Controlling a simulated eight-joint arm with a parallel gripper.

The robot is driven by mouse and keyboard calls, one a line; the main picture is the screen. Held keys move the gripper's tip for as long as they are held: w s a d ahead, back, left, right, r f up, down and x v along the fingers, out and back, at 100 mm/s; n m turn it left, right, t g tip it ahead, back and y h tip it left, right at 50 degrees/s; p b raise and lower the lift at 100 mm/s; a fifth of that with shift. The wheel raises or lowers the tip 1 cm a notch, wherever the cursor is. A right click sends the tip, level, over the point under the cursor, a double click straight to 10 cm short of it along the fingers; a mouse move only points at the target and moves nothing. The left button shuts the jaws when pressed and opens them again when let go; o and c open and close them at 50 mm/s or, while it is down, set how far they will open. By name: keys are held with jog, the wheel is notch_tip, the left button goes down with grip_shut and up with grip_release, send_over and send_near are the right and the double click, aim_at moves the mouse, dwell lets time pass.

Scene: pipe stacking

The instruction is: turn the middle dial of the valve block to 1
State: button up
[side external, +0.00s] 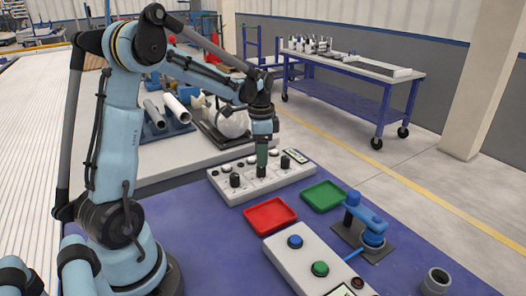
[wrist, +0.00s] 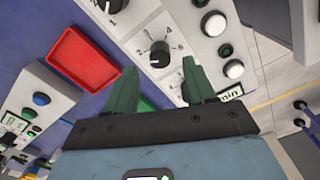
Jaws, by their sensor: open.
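The white valve block (side external: 225,191) stands on the blue table, with black dials and pale round buttons. Its middle dial (side external: 261,171) is directly under my gripper (side external: 262,160) in the side view. In the wrist view the middle dial (wrist: 160,54) is a black knob ringed by numbers, with 2, 4 and 6 legible. I cannot tell surely which number its pointer faces. My gripper (wrist: 160,84) is open, its green fingers apart and empty. The dial appears just beyond the gap between the fingertips. In the wrist view another dial (wrist: 110,5) is at the top edge.
A red tray (side external: 270,215) and a green tray (side external: 323,196) lie in front of the block. A white button box (side external: 290,262) and a blue jointed device (side external: 366,222) stand nearer. Pipes (side external: 176,108) lie behind on the left.

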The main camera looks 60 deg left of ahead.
aim_at(261, 171)
jog(key=shift+f, duration=2)
grip_shut()
jog(key=shift+n, duration=0.3)
jog(key=n, duration=0.5)
jog(key=shift+n, duration=0.4)
jog(key=n, duration=0.5)
jog(key=shift+n, duration=0.4)
